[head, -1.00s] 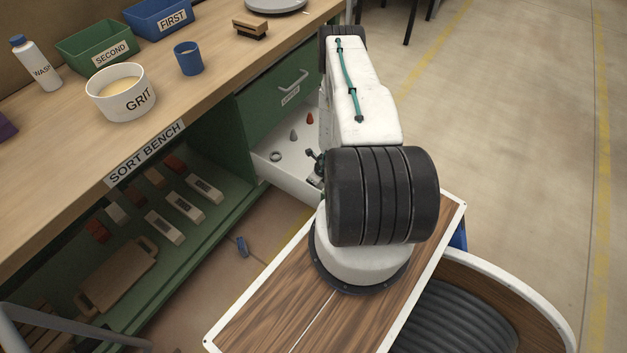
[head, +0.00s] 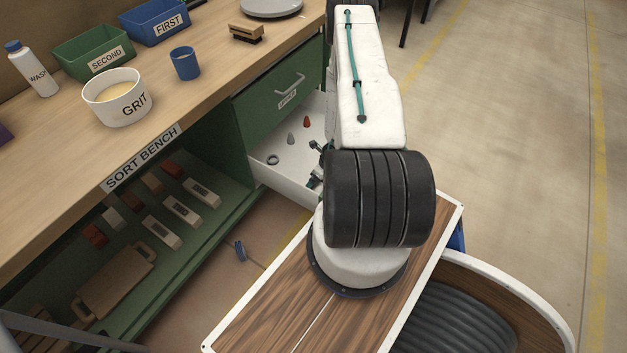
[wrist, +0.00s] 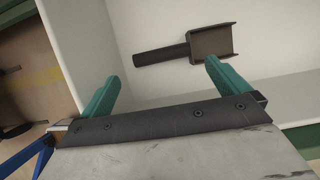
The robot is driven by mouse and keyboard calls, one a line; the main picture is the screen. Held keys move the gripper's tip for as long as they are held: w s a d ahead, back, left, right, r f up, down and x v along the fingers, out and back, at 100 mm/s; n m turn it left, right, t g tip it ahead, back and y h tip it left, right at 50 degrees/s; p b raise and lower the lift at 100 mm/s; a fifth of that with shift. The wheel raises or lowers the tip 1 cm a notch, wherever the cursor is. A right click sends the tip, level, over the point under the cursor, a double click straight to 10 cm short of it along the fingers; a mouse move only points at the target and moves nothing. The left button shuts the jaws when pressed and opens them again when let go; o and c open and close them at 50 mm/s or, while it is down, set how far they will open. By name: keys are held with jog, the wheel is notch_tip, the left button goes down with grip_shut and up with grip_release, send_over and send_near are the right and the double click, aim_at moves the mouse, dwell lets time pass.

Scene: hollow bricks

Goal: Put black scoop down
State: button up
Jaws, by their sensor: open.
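The black scoop (wrist: 212,44) lies in the white drawer (wrist: 270,80), seen in the wrist view. Its handle points left and its square pan is at the right. My gripper (wrist: 160,82) is open, with its two green fingers apart and nothing between them. The scoop lies beyond the fingertips, and the right finger tip appears close to the pan; I cannot tell whether they touch. In the head view my arm hides the scoop and most of my gripper. The open drawer shows in the head view (head: 270,178) below the bench top.
In the drawer are a grey cone (head: 291,138), a red cone (head: 307,121) and a dark ring (head: 272,160). The sort bench (head: 60,190) carries a grit bowl (head: 117,100), a blue cup (head: 184,64) and bins.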

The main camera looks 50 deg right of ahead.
jog(key=shift+v, duration=1.6)
